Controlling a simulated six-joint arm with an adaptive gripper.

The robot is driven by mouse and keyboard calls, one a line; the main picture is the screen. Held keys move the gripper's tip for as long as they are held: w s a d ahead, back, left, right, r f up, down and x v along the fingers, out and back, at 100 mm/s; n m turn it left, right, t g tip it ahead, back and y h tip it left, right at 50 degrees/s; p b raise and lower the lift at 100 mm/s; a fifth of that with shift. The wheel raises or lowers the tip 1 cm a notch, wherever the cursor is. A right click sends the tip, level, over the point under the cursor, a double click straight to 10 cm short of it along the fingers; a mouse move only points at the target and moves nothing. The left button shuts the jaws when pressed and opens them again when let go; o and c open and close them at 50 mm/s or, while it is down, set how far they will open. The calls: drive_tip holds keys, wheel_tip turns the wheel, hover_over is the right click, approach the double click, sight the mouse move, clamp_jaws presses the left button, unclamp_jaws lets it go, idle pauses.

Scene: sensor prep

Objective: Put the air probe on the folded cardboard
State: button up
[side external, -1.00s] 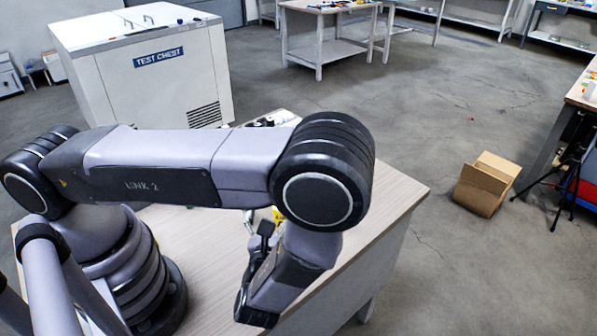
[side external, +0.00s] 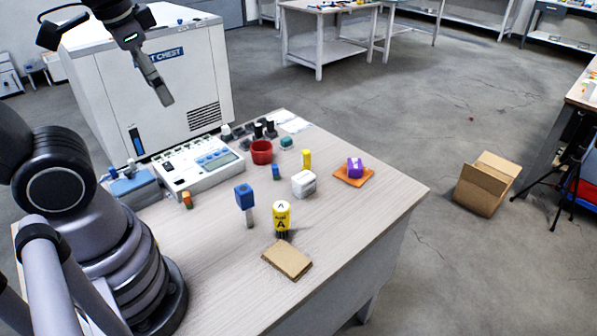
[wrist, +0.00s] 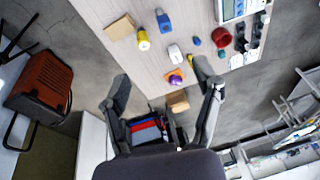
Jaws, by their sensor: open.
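A yellow cylinder with a black base and the letter A (side external: 281,215), which I take as the air probe, stands upright on the table. It also shows in the wrist view (wrist: 143,43). The folded cardboard (side external: 287,259) is a flat tan piece lying just in front of it, apart from it. It shows in the wrist view (wrist: 120,27) too. My gripper (wrist: 162,80) is open, its fingers spread with nothing held. In the side view my gripper (side external: 162,92) is high at the upper left, in front of the chest, far from the probe.
A blue-topped piece on a grey stem (side external: 245,200) stands left of the probe. A white block (side external: 304,184), a purple piece (side external: 355,166) on an orange mat and a red cup (side external: 262,152) are behind. A white instrument (side external: 198,165) stands back left. The front right tabletop is clear.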

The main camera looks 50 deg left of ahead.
drive_tip(key=shift+o, duration=0.5)
drive_tip(key=r+t, duration=0.1)
drive_tip(key=s+r+n+t+h, duration=0.1)
drive_tip(key=shift+s+d+r+t, duration=0.1)
drive_tip(key=shift+d+r+t, duration=0.2)
